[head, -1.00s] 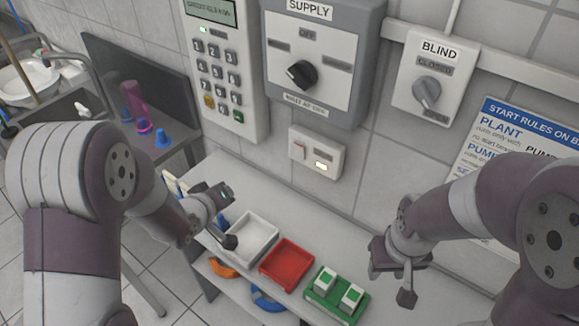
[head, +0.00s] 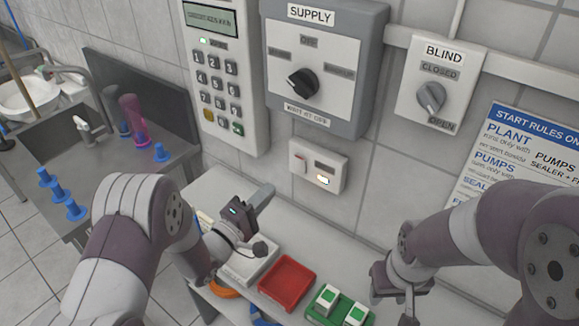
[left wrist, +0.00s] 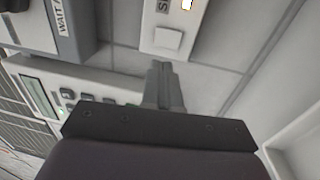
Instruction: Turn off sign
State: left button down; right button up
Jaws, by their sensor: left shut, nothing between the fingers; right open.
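A small white wall box (head: 318,166) holds a rocker switch (head: 300,162) on its left, a dark label and a lit white lamp (head: 323,180). In the left wrist view the rocker (left wrist: 168,39) lies just beyond my fingertips, with the glowing lamp (left wrist: 187,4) and a partly visible label starting "SI". My left gripper (head: 264,193) is shut and empty, below and left of the box, apart from it; its fingers also show in the left wrist view (left wrist: 162,70). My right gripper (head: 392,300) is open and empty over the right of the bench.
Above are a SUPPLY knob panel (head: 303,84), a keypad unit (head: 218,88) and a BLIND knob box (head: 431,97). A white tray (head: 240,270), red tray (head: 287,283) and green tray (head: 350,317) with blocks stand on the bench. A sink (head: 80,135) is at left.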

aim_at(297, 160)
pick_arm(q)
jog(key=p+x, duration=0.1)
jog(key=x, duration=0.8)
jog(key=shift+w+r+p, duration=0.1)
jog(key=shift+w+p, duration=0.05)
jog(key=shift+p, duration=0.2)
jog(key=shift+d, duration=0.1)
jog(key=shift+w+d+r, duration=0.1)
jog(key=shift+w, duration=0.1)
jog(key=shift+s+r, duration=0.1)
